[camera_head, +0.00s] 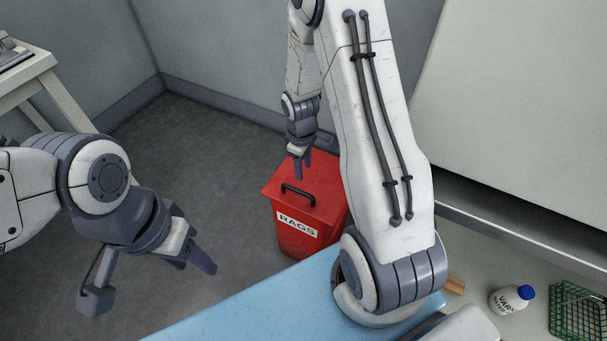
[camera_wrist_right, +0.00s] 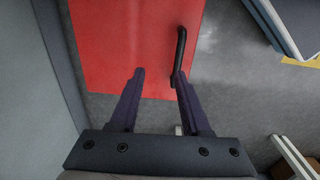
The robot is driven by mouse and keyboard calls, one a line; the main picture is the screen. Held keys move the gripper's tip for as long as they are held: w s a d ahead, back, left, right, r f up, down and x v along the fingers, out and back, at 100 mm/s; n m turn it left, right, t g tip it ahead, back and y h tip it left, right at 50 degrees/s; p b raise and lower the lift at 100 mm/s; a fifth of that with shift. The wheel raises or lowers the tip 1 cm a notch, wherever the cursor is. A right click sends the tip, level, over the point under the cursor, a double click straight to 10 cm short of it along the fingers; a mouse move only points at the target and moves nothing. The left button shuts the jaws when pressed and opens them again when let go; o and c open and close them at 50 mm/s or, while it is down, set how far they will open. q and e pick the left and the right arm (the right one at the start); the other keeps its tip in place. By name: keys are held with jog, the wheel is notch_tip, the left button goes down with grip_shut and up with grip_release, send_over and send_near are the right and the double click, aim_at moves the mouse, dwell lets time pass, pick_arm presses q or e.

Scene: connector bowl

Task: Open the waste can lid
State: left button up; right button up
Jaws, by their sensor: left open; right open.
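The red waste can (camera_head: 295,240) stands on the floor with a white RAGS label. Its red lid (camera_head: 322,188) lies shut on top and carries a black bar handle (camera_head: 298,194). My right gripper (camera_head: 302,170) is open and empty, pointing down near the lid's far edge, behind the handle. In the right wrist view its fingers (camera_wrist_right: 159,75) show apart in front of the red lid (camera_wrist_right: 115,45), with the handle (camera_wrist_right: 181,50) by the right fingertip. I cannot tell whether they touch. My left gripper (camera_head: 195,258) is open and empty, away from the can at left.
A blue mat (camera_head: 250,308) covers the near bench edge. My right arm hides part of the can's right side. Open floor (camera_head: 190,150) lies left of the can.

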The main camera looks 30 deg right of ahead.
jog(key=shift+a+f, duration=0.1)
jog(key=shift+f, duration=0.05)
dwell(0.5)
jog(key=s+a+r, duration=0.4)
jog(key=a+r, duration=0.2)
jog(key=a, duration=0.1)
jog(key=s+a+r, duration=0.3)
jog(key=a+r, duration=0.4)
jog(key=a, duration=0.1)
jog(key=s+a+r+y, duration=0.1)
jog(key=s+a+r, duration=0.25)
jog(key=s, duration=0.45)
jog(key=s+a+r, duration=0.2)
jog(key=s+r, duration=0.2)
jog(key=s, duration=0.3)
notch_tip(320, 180, up, 22)
jog(key=p, duration=2.2)
jog(key=shift+f, duration=0.1)
